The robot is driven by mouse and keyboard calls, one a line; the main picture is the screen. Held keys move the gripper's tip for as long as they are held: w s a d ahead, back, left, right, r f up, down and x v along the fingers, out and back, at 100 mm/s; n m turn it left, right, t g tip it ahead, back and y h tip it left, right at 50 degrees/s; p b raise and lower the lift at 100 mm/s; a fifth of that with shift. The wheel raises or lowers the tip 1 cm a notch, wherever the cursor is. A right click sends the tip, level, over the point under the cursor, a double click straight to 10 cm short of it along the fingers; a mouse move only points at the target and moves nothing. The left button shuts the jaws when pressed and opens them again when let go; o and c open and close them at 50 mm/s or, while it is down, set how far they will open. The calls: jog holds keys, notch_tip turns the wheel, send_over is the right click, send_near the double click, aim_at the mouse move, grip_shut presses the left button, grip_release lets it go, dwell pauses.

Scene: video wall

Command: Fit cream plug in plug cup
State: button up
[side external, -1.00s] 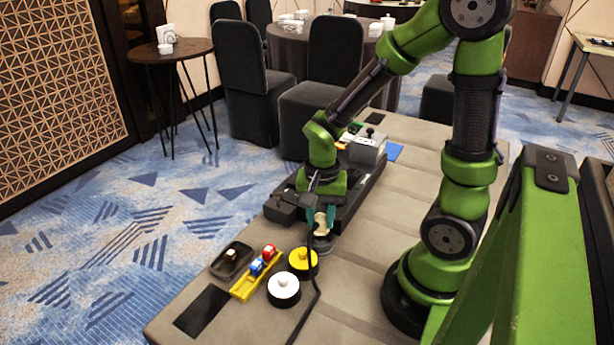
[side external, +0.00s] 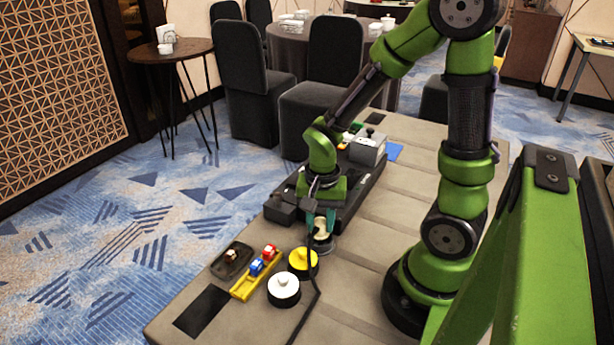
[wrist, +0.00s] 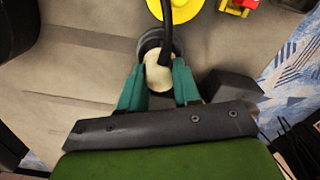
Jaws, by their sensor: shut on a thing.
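The cream plug (side external: 320,229) hangs on a black cable. My gripper (side external: 320,222) points down with its teal fingers shut on the plug, one finger on each side. The plug also shows between the fingertips in the wrist view (wrist: 158,73). The dark round plug cup (side external: 326,246) stands on the table right under the plug. In the wrist view the cup's dark rim (wrist: 150,41) shows behind and beside the plug. The plug and fingers hide much of the cup, so I cannot tell whether the plug's lower end is inside it.
A yellow knobbed disc (side external: 303,262) and a white knobbed disc (side external: 284,290) stand close in front. Beside them are a yellow tray (side external: 243,291) with toy cars and a dark dish (side external: 231,263). The cable (side external: 317,290) runs across the table. A long dark base (side external: 350,208) lies behind.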

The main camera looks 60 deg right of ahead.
jog(key=shift+f, duration=0.45)
dwell(1.1)
jog(key=o, duration=0.9)
jog(key=shift+o, duration=0.2)
jog(key=shift+o, duration=0.9)
jog(key=shift+r, duration=4)
